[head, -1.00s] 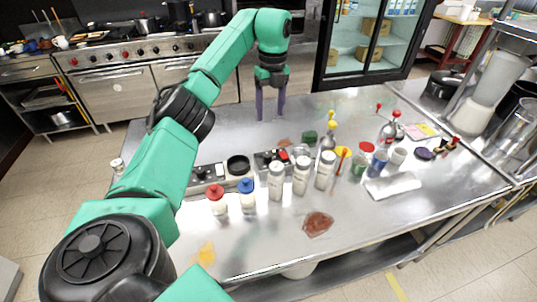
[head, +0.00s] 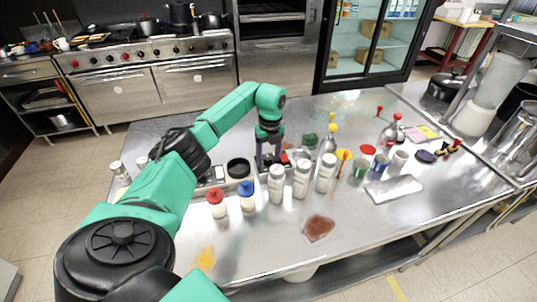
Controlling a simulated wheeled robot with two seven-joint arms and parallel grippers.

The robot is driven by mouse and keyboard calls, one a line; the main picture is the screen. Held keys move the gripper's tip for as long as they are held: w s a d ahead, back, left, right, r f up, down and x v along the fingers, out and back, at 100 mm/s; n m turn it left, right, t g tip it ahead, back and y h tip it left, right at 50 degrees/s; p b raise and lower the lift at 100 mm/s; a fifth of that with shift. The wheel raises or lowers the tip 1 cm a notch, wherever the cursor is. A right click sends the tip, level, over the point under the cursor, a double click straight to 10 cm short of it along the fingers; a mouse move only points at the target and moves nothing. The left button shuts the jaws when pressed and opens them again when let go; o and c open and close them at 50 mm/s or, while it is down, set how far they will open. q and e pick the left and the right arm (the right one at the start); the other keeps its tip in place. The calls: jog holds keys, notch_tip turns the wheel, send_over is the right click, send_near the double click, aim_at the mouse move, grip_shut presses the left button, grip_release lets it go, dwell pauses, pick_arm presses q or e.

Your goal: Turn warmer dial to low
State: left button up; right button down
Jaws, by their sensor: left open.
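My left gripper (head: 268,163) is open and points down at the small control box behind the row of bottles. It hides most of that box, and a red part (head: 284,158) shows just right of the fingers. Another small control box (head: 210,175) sits farther left. A black round warmer plate or well (head: 238,168) lies between the two boxes. The dial and its setting are too small and too covered to read. I cannot tell whether the fingers touch the dial. My right gripper is not in view.
White shaker bottles (head: 276,185), a red-capped bottle (head: 216,204) and a blue-capped bottle (head: 247,196) stand close in front. A yellow-topped bottle (head: 329,140), cups (head: 380,163) and a white tray (head: 394,189) stand to the right. The steel counter's back left is clear.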

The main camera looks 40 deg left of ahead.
pick_arm(q)
grip_shut()
jog(key=shift+m, duration=1.4)
jog(key=m, duration=0.8)
jog(key=shift+s, duration=0.1)
jog(key=shift+r+m+t+b, duration=0.1)
jog(key=shift+m+t+b, duration=0.2)
jog(key=shift+m, duration=1.2)
